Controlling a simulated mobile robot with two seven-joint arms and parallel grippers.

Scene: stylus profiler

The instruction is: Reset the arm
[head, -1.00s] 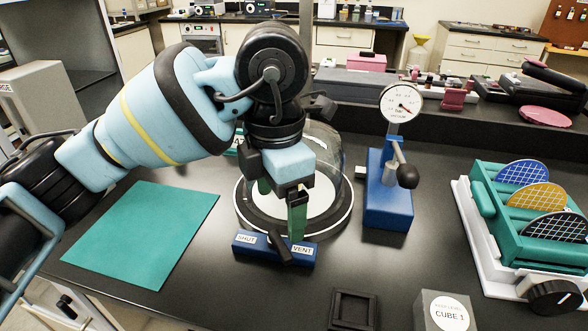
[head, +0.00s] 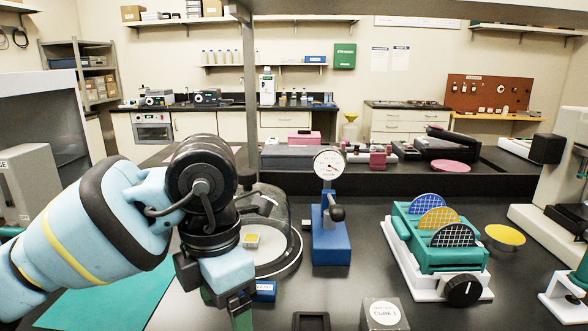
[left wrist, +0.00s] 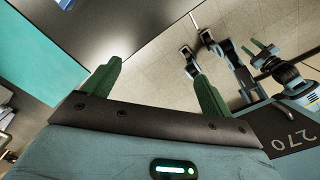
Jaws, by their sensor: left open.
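My left arm comes in from the left in the head view. Its gripper (head: 228,312) points down at the lower left, in front of the glass dome and its round base (head: 285,262). In the left wrist view the left gripper (left wrist: 155,90) has its two green fingers wide apart, with nothing between them. The blue vent block (head: 264,290) is mostly hidden behind the gripper; its lever cannot be made out. A small gripper with green prongs (left wrist: 262,48) shows at the upper right of the left wrist view; its opening is too small to judge.
A blue gauge stand (head: 331,240) stands right of the dome. A teal rack of round wafers (head: 440,255) is farther right. The Cube 1 block (head: 385,314) and a dark tray (head: 311,321) sit at the front. A green mat (head: 110,305) lies under my arm.

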